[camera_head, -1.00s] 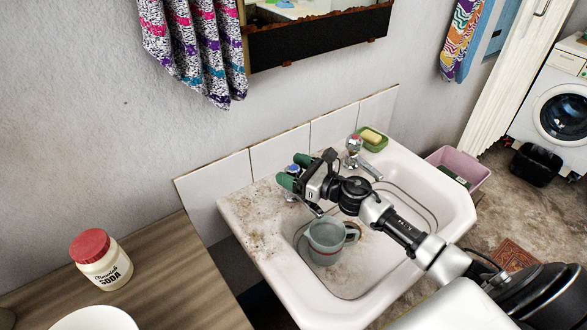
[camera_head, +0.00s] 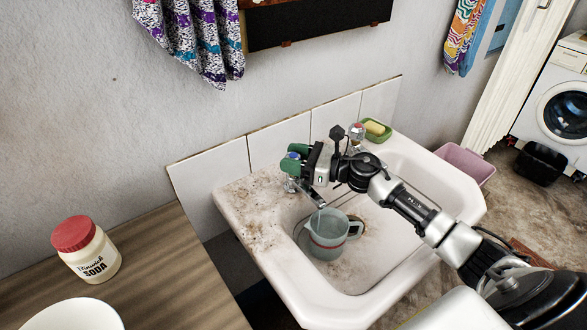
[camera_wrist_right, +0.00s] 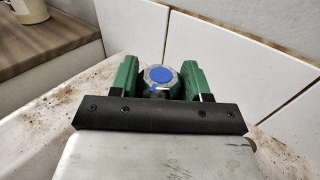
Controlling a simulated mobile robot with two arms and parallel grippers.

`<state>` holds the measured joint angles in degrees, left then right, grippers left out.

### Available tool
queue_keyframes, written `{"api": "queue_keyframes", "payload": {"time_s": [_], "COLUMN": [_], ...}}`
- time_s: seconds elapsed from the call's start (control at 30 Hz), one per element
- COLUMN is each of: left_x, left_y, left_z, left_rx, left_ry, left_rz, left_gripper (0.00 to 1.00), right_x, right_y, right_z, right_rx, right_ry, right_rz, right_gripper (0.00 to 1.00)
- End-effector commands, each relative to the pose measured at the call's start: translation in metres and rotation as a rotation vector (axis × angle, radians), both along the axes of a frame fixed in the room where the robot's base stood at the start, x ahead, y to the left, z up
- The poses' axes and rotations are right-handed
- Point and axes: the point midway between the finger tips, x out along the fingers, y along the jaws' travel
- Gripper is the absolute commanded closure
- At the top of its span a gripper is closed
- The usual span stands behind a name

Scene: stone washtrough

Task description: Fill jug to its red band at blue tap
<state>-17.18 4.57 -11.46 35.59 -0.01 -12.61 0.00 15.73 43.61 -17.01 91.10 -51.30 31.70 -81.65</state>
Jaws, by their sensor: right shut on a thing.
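My right gripper (camera_head: 293,156) is shut on the blue tap, with its green fingers on either side of the knob. The tap's blue-marked top (camera_wrist_right: 159,74) shows between the fingers in the right wrist view. The tap's spout (camera_head: 313,196) points over the jug. The grey-green jug (camera_head: 326,250) stands upright in the basin below, its handle to the right. A reddish band runs around the jug's side. A pale streak shows at the spout's end; I cannot tell clearly if it is water. The level inside the jug is unclear. My left gripper is out of view.
The jug stands in the white stone trough (camera_head: 460,200). A red-marked tap (camera_head: 357,132) and a green soap dish (camera_head: 375,131) are at its back. A wooden counter (camera_head: 165,290) at the left holds a soda jar (camera_head: 88,250) and a white bowl (camera_head: 75,317).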

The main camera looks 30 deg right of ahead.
Motion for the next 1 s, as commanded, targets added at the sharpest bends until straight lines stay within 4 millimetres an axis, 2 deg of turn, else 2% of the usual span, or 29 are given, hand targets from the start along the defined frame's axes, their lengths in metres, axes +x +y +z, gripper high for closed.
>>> {"api": "queue_keyframes", "payload": {"time_s": [0.07,0.4,0.43,0.6,0.87,1.0], "left_x": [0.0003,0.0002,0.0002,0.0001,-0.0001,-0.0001], "left_y": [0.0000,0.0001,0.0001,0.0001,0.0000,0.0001], "left_z": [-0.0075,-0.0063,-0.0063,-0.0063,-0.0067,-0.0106], "left_rx": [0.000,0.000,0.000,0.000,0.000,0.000], "left_ry": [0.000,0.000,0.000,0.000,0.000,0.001], "left_rz": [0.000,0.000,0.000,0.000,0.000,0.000], "left_gripper": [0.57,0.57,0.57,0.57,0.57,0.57], "right_x": [0.0004,-0.0003,-0.0002,-0.0003,-0.0009,-0.0086], "right_y": [-0.0005,-0.0004,-0.0005,-0.0004,-0.0008,-0.0095], "right_z": [-0.0017,0.0008,0.0008,0.0007,0.0001,-0.0025], "right_rx": [-0.001,-0.001,-0.001,-0.001,-0.001,-0.004], "right_ry": [-0.001,0.001,0.001,0.001,0.001,0.004], "right_rz": [0.018,0.028,0.028,0.028,0.028,0.026], "right_gripper": [0.77,0.77,0.52,0.28,0.28,0.28]}}
